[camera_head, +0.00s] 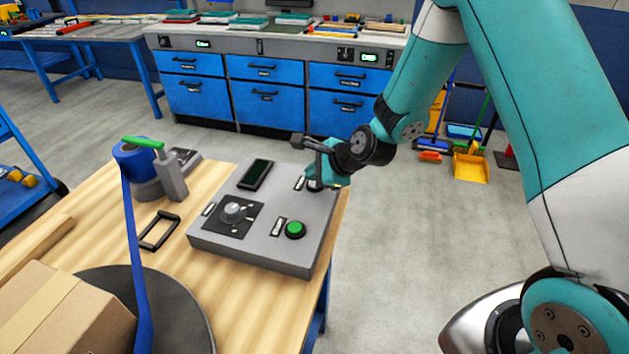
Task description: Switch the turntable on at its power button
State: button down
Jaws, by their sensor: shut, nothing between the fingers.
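The grey control panel (262,256) lies on the wooden table. It carries a dark display (255,174), a grey dial (232,211) on a black plate, and a green button (295,229) at its near right. A small label (299,184) sits near the panel's far right corner. My gripper (316,184) is shut, with its tips low over that corner beside the label. It hides what lies under it; I cannot tell if it touches. The turntable (190,309) is a dark round disc at the lower left, with a cardboard box (65,315) on it.
A blue film roll (133,158) stands behind the turntable, its blue strip running down to the box. A grey post with a green handle (144,142) stands beside it. A black frame (159,231) lies left of the panel. Open floor lies right of the table.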

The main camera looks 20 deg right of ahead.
jog(key=shift+f, duration=0.1)
dwell(0.5)
jog(key=shift+f, duration=0.35)
jog(key=shift+r, duration=0.4)
dwell(0.3)
notch_tip(320, 180, up, 6)
jog(key=p, duration=0.5)
jog(key=shift+p, duration=0.3)
